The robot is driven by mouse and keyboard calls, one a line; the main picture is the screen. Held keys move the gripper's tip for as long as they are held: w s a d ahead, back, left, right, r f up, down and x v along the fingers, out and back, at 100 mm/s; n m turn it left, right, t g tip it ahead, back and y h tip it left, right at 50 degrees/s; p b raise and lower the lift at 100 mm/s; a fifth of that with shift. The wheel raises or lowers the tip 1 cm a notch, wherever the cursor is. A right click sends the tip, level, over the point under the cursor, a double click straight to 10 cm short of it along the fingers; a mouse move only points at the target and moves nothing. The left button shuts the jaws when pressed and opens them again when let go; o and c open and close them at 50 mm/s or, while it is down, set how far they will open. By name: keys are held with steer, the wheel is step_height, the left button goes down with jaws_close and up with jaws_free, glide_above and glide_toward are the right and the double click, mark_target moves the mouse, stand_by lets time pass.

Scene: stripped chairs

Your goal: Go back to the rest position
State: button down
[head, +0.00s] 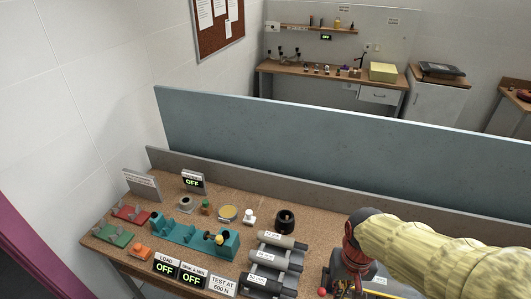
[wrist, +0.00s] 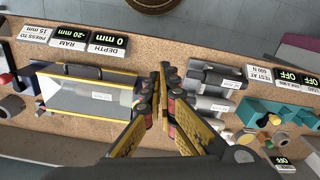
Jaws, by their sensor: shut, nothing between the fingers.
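My gripper (wrist: 162,85) shows in the wrist view with its two fingers together, nothing between the tips. It hangs over the cork-topped bench (wrist: 185,50), between a yellow-edged machine (wrist: 88,98) on the left and grey cylinders (wrist: 222,78) on the right. In the head view my arm in its pale yellow sleeve comes in from the right edge and bends down over the bench's right part. The fingertips cannot be made out there.
The bench (head: 115,232) bears a teal fixture (head: 190,235), grey cylinders (head: 275,262), a black cup (head: 285,221) and label signs (head: 222,285). A blue-grey partition (head: 300,140) stands behind it. A round dark object (wrist: 150,3) is at the wrist view's top.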

steer(key=s+r+n+t+b, duration=0.1)
steer(key=s+r+t+b, duration=0.3)
steer(key=r+b, duration=0.3)
steer(key=shift+s+r+t+b, duration=0.25)
steer(key=shift+s+t+b, duration=0.05)
steer(key=shift+t, duration=0.4)
stand_by(0.6)
